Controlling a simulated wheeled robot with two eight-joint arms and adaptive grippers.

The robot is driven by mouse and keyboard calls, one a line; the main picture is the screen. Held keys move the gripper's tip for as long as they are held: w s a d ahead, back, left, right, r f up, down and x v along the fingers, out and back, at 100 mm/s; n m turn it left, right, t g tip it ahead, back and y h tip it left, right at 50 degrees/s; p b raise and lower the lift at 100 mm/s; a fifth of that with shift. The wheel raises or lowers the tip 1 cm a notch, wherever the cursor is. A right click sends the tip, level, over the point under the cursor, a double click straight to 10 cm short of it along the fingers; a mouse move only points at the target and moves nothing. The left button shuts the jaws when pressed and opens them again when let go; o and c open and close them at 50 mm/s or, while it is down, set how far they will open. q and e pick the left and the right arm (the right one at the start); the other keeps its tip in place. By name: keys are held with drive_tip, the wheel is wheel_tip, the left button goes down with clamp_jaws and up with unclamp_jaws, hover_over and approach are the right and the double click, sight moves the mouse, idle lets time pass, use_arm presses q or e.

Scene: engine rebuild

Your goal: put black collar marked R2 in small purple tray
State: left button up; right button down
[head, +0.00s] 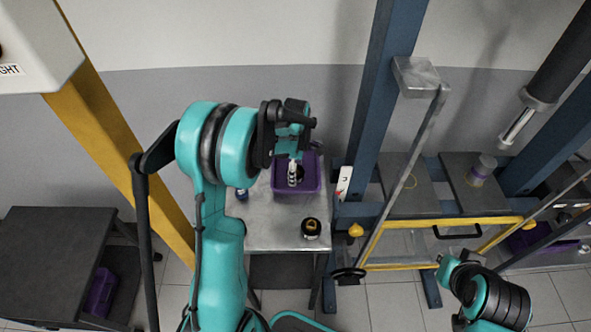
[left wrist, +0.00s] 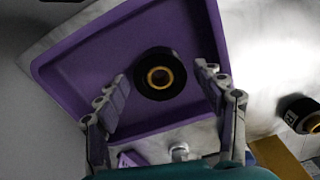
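A black collar with a gold inner ring (left wrist: 160,74) lies inside the small purple tray (left wrist: 70,66), near its middle; no marking on it is readable. The tray also shows on the metal table in the head view (head: 283,200). My left gripper (left wrist: 164,90) is over the tray with its fingers spread on either side of the collar, apart from it. In the head view my left gripper (head: 294,174) reaches down into the tray. A second black collar (head: 311,229) sits on the table in front of the tray; it also shows in the left wrist view (left wrist: 300,114). My right arm is at lower right, its fingers not distinguishable.
A small blue item (head: 242,195) stands left of the tray. A blue press frame (head: 370,110) with a yellow bar rises right of the table. A yellow post (head: 120,130) stands at left. A dark cabinet (head: 55,250) holds another purple bin (head: 101,291).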

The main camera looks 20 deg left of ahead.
use_arm(q)
drive_tip(key=shift+r, duration=0.2)
drive_tip(key=s+d+r+m+t+p, duration=0.1)
drive_tip(key=s+d+r+m, duration=0.15)
drive_tip(key=r, duration=0.55)
drive_tip(key=s+d+r+m+t+p, duration=0.1)
drive_tip(key=s+r+m+p, duration=0.15)
drive_tip(key=r, duration=0.55)
drive_tip(key=s+d+m+t, duration=0.2)
drive_tip(key=s+m, duration=0.5)
drive_tip(key=s+d+r+m+t, duration=0.1)
drive_tip(key=s+d+m+t, duration=0.2)
drive_tip(key=s+m, duration=0.4)
drive_tip(key=shift+d+r+m+b, duration=0.15)
drive_tip(key=shift+d+m+b, duration=0.2)
drive_tip(key=shift+m, duration=0.45)
drive_tip(key=shift+s+a, duration=0.1)
wheel_tip(320, 180, down, 10)
drive_tip(key=b, duration=1)
